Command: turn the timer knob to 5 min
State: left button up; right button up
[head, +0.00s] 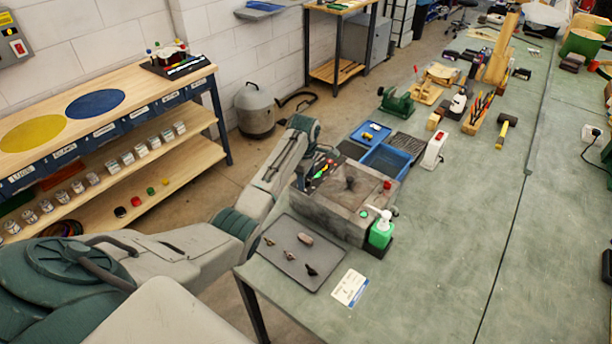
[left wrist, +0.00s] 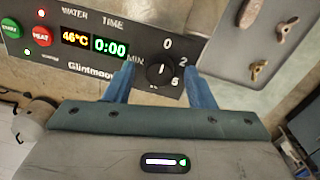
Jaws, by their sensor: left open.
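The timer knob (left wrist: 160,74) is a round black knob with a white mark on the dark control panel (left wrist: 60,38) in the left wrist view. Its mark appears to point up toward 0; 2 and 5 are printed to its right. The display reads 46°C and 0:00. My left gripper (left wrist: 160,68) is open, with a blue finger on each side of the knob; whether they touch it I cannot tell. In the head view the grey box-shaped bath (head: 345,200) hides the panel and my left fingertips. My right gripper is not in view.
A grey tray (head: 318,252) with a few small metal parts lies close beside the panel. A green bottle (head: 381,232) and a blue bin (head: 385,160) stand near the bath. A white card (head: 350,288) lies on the bench. The bench's right half is mostly clear.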

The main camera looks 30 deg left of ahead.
pick_arm(q)
jog(key=c, duration=1)
jog(key=shift+m, duration=0.4)
jog(key=m, duration=0.3)
jog(key=shift+m, duration=0.4)
jog(key=m, duration=0.5)
jog(key=shift+a, duration=0.1)
jog(key=m, duration=0.4)
jog(key=shift+w+r+h, duration=0.1)
jog(key=shift+h, duration=0.2)
jog(key=m, duration=0.3)
jog(key=shift+m, duration=0.4)
jog(key=m, duration=0.6)
jog(key=shift+w+m+g, duration=0.1)
jog(key=shift+m+g, duration=0.3)
